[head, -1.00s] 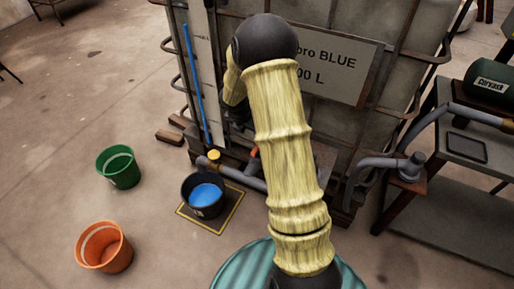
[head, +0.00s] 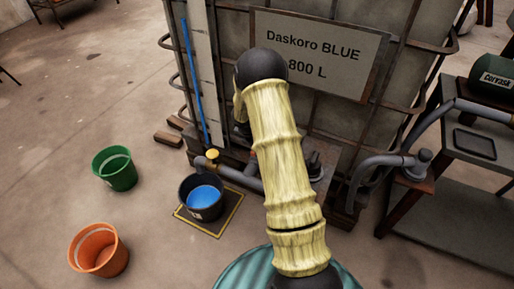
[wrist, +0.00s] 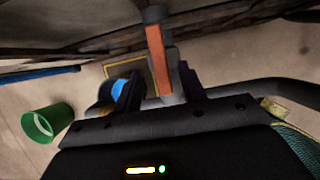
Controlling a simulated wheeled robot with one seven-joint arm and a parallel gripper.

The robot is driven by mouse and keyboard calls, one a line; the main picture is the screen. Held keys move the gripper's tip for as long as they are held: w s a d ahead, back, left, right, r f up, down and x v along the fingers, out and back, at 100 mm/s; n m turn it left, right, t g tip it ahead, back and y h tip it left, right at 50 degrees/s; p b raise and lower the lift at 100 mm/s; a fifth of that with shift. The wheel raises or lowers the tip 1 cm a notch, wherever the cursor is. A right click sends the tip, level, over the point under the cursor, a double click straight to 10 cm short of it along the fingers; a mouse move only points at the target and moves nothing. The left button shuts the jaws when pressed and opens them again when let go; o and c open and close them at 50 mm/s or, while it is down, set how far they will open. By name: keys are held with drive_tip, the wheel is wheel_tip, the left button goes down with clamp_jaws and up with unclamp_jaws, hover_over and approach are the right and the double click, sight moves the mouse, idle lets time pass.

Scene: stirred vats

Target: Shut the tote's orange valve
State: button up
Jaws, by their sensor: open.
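The tote (head: 410,55) is a caged tank with a sign reading "Daskoro BLUE 800 L". In the wrist view its orange valve (wrist: 159,62) shows as a long flat handle, with its lower end in line with the gap between my fingers. My gripper (wrist: 160,88) is open, one dark finger on each side of that end; I cannot tell whether either touches it. In the head view my arm hides the gripper and most of the valve. A grey outlet pipe (head: 247,181) runs from the tote to a yellow fitting (head: 212,154) above a dark bucket (head: 187,194) holding blue liquid.
A green bucket (head: 115,169) and an orange bucket (head: 98,250) stand on the floor at left. The dark bucket stands on a yellow-edged mat (head: 226,216). A grey pipe (head: 385,160) and a bench (head: 470,150) are at right. Open floor lies at left.

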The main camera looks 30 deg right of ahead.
drive_tip(key=shift+b+x, duration=0.4)
drive_tip(key=shift+x, duration=1.55)
clamp_jaws()
